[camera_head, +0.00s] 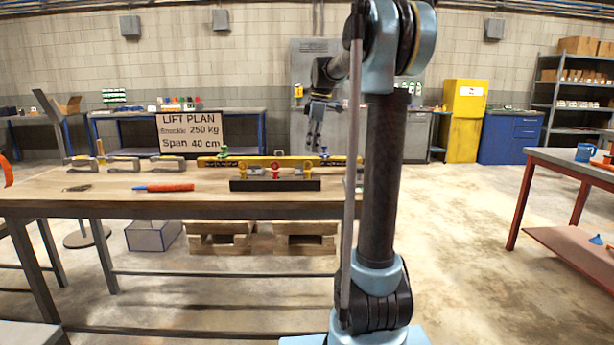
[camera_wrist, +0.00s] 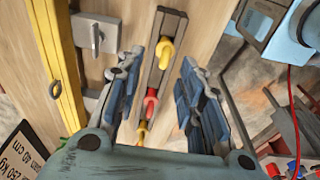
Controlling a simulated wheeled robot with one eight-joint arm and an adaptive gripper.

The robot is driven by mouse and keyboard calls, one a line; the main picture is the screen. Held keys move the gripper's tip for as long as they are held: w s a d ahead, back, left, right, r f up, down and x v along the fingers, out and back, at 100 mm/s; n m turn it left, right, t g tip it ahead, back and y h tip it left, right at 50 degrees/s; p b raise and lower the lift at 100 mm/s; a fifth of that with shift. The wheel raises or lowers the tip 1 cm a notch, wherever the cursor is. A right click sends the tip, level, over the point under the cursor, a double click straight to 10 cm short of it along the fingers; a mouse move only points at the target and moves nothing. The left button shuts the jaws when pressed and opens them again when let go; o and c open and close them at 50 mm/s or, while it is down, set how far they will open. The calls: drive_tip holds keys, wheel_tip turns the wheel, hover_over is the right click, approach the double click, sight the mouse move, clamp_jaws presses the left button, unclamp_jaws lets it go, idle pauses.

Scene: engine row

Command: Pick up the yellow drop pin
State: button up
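A dark rack (camera_head: 275,185) stands near the table's front edge with a red pin (camera_head: 276,169) between two yellow-topped pins, a left one (camera_head: 255,171) and a right one (camera_head: 297,171). In the wrist view the rack (camera_wrist: 160,77) lies below my gripper with a yellow hook-shaped top (camera_wrist: 165,51), a red one (camera_wrist: 150,103) and another yellow one (camera_wrist: 142,131) in line. I cannot tell which yellow pin is the drop pin. My gripper (camera_head: 313,143) hangs above the table, fingers down, open and empty; its fingers (camera_wrist: 159,66) show on either side of the rack.
A long yellow beam (camera_head: 218,161) lies behind the rack. Metal clamps (camera_head: 123,163) and a red-handled tool (camera_head: 165,187) lie to the left. A lift plan sign (camera_head: 188,132) stands at the back. The table's (camera_head: 90,202) front left is mostly clear.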

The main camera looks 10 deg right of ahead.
sight(307, 162)
drive_tip(key=shift+s+a+f, duration=0.1)
drive_tip(key=shift+a+f, duration=0.2)
drive_tip(key=shift+f, duration=0.9)
drive_tip(key=shift+s+a+f, duration=0.1)
drive_tip(key=shift+a+f, duration=0.2)
drive_tip(key=shift+f, duration=0.85)
drive_tip(key=shift+s+a+f, duration=0.1)
drive_tip(key=shift+a+f, duration=0.2)
drive_tip(key=shift+f, duration=0.9)
clamp_jaws()
